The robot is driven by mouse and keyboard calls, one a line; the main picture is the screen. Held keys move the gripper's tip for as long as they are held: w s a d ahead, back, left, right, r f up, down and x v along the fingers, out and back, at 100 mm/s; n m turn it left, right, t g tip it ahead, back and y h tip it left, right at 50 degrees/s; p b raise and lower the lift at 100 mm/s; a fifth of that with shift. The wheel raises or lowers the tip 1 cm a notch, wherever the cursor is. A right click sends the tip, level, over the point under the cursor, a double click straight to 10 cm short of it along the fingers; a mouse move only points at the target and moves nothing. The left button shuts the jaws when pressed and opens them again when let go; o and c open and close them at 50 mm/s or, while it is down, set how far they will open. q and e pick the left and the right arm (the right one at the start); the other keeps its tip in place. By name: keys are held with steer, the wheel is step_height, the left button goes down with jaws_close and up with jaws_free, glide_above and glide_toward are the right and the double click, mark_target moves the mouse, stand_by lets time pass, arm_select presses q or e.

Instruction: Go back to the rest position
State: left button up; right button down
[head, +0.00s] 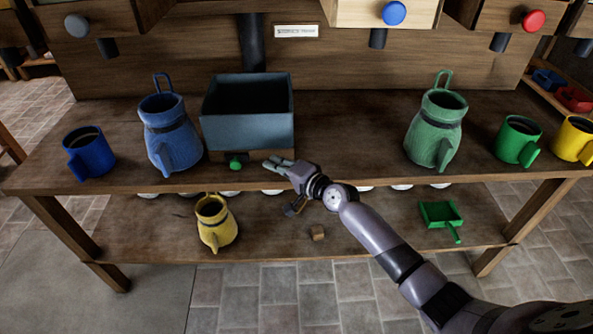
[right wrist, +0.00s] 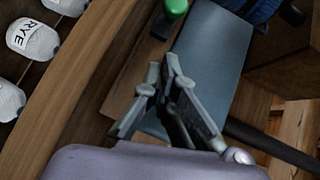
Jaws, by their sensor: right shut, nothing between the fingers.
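My right gripper (head: 272,163) is shut and empty. In the head view it reaches in from the lower right to the front edge of the wooden table (head: 340,150), just right of a green knob (head: 235,165). In the right wrist view the closed fingers (right wrist: 160,85) show in front of the box (right wrist: 212,60), apart from the green knob (right wrist: 176,8). My left gripper is in neither view.
On the table stand a blue mug (head: 90,155), a blue jug (head: 170,140), a green jug (head: 436,130), a green mug (head: 517,142) and a yellow mug (head: 573,140).

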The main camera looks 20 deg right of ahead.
steer(key=v, duration=0.6)
steer(key=s+a+f+n+g, duration=0.3)
steer(key=s+f+n, duration=0.1)
steer(key=s, duration=0.4)
steer(key=s+a+f+n+g, duration=0.3)
steer(key=s+f+n, duration=0.1)
steer(key=s, duration=0.4)
steer(key=s+d+f+n+g+h, duration=0.15)
steer(key=s+d+h, duration=0.25)
steer(key=s, duration=0.6)
steer(key=s+d+n+g+h, duration=0.3)
steer(key=s+d, duration=0.2)
steer(key=s, duration=0.5)
step_height(320, 180, down, 28)
steer(key=s+g, duration=0.2)
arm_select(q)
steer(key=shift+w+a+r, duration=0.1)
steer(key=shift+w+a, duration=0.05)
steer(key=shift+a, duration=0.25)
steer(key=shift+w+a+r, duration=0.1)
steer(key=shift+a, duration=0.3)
arm_select(e)
steer(key=s+d+f, duration=0.2)
steer(key=s+f, duration=1.2)
steer(key=s, duration=0.2)
steer(key=shift+s+d+f+g+h, duration=0.2)
steer(key=shift+g+h, duration=0.1)
steer(key=shift+g, duration=0.05)
